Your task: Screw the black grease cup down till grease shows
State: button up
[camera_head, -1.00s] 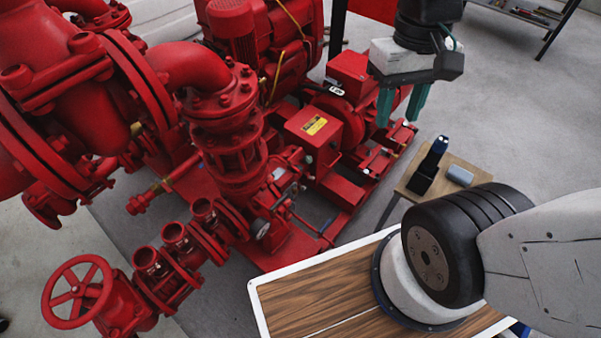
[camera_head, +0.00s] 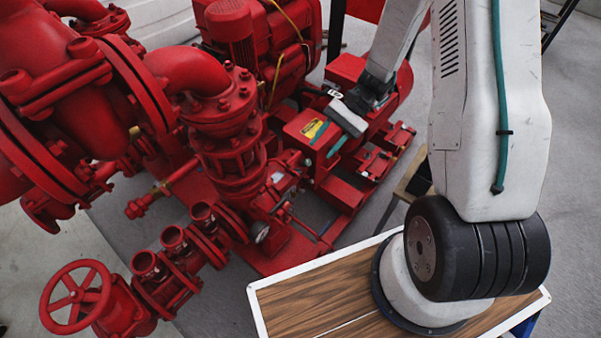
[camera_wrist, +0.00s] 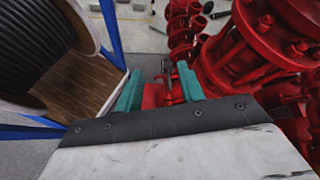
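I cannot make out the black grease cup for certain in either view. My gripper (camera_head: 329,138) is over the red pump set, in front of the red box with the yellow label (camera_head: 312,129). Its two teal fingers stand apart with nothing held between them in the wrist view (camera_wrist: 160,68). Red pump parts (camera_wrist: 170,92) show beyond and between the fingers there. In the head view my wrist and fingers hide part of the red box.
A red handwheel valve (camera_head: 77,295) and upright pipe stubs stand at the lower left. Thick red flanged pipes (camera_wrist: 262,40) are close on the right in the wrist view.

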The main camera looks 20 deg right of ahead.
jog(key=w+f+m+t+y, duration=0.2)
jog(key=f+m, duration=0.1)
jog(key=f, duration=0.5)
jog(key=w+f+m+t+y, duration=0.1)
jog(key=w+f+m+t, duration=0.1)
jog(key=f, duration=0.6)
jog(key=m+t+h, duration=0.3)
jog(key=m+t, duration=0.3)
jog(key=t, duration=0.3)
send_near(299, 172)
jog(key=x, duration=0.9)
jog(key=shift+w+a+f, duration=0.15)
jog(key=c, duration=0.7)
